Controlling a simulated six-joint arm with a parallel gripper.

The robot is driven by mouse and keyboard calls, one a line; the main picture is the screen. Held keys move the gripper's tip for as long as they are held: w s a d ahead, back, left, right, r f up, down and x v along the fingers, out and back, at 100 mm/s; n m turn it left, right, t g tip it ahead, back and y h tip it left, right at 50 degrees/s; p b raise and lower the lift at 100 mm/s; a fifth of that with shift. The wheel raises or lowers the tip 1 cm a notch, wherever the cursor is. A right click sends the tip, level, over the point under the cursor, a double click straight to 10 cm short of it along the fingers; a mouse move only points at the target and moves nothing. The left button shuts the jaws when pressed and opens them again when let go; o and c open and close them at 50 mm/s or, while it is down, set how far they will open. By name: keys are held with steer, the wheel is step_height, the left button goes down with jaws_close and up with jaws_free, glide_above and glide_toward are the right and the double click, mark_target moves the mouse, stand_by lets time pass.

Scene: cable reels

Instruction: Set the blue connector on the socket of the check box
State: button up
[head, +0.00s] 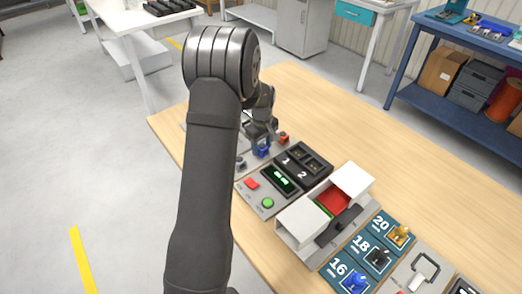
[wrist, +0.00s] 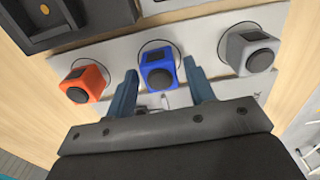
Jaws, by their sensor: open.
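The blue connector (head: 262,151) sits on a pale strip between an orange one and a grey one. In the wrist view the blue connector (wrist: 158,72) is a cube with a dark round face. My gripper (wrist: 161,70) is open, with one finger on each side of the blue connector and visible gaps; it grips nothing. In the head view my gripper (head: 262,137) is just above the blue connector, partly hidden by my arm. What looks like the check box (head: 268,192), with a green display and red and green buttons, stands in front of it.
The orange connector (wrist: 82,83) and grey connector (wrist: 250,52) flank my fingers closely. A black unit marked 1 and 2 (head: 303,165) adjoins the display panel.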

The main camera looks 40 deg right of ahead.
mark_target(262, 145)
steer(key=c, duration=0.9)
step_height(262, 145, up, 8)
steer(key=shift+f, duration=0.2)
steer(key=s+d+r, duration=0.1)
steer(key=s+d, duration=0.3)
steer(key=s, duration=0.5)
steer(key=s+d, duration=0.5)
steer(key=s, duration=0.3)
steer(key=shift+s+a+f, duration=0.1)
steer(key=shift+f, duration=1)
steer(key=shift+s+a+f, duration=0.1)
steer(key=shift+f, duration=0.95)
